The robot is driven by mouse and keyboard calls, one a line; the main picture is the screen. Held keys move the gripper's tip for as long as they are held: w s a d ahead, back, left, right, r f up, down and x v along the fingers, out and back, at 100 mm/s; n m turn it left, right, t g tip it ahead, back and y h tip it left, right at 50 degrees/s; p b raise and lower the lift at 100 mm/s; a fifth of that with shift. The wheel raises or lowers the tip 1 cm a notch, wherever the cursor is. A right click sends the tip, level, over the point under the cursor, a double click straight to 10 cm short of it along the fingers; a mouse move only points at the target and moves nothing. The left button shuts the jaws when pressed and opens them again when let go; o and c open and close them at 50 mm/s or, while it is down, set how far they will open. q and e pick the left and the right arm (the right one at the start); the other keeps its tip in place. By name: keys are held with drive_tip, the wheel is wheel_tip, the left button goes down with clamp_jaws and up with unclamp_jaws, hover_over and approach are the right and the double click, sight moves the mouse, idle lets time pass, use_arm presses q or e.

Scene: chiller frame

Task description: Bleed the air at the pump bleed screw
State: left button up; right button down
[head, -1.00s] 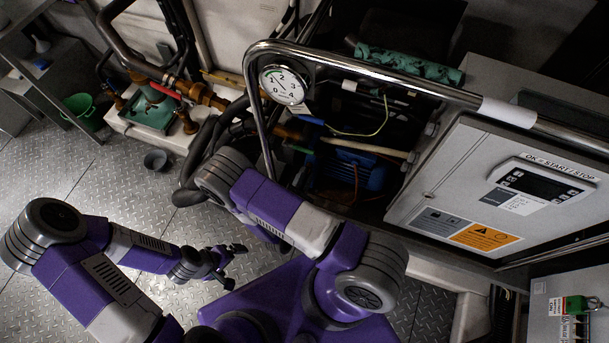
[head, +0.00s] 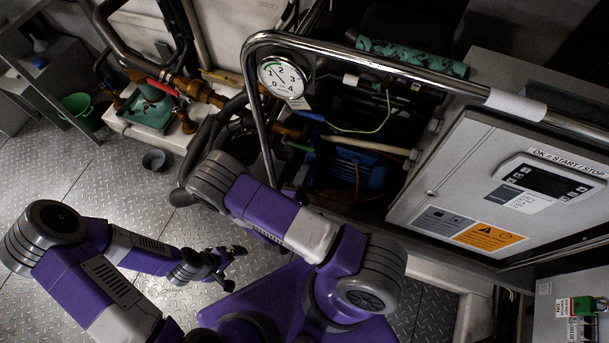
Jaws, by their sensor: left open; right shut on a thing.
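The blue pump body (head: 362,172) sits in the dark opening of the chiller frame, partly behind a pale pipe. I cannot make out the bleed screw. A round white pressure gauge (head: 284,78) is by the bent chrome rail, its needle pointing to the upper left. My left gripper (head: 228,264) is open and empty, low over the floor, well apart from the frame.
The chrome rail (head: 400,68) crosses in front of the opening. A control box (head: 490,185) with a display stands at right. A small grey cup (head: 153,160) and a green bucket (head: 78,108) stand on the floor at left. The metal floor between is clear.

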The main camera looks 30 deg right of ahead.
use_arm(q)
drive_tip(key=shift+f+b, duration=0.8)
drive_tip(key=shift+f, duration=0.1)
use_arm(e)
drive_tip(key=shift+m, duration=2.1)
drive_tip(key=c, duration=1.1)
unclamp_jaws()
drive_tip(key=shift+a, duration=0.15)
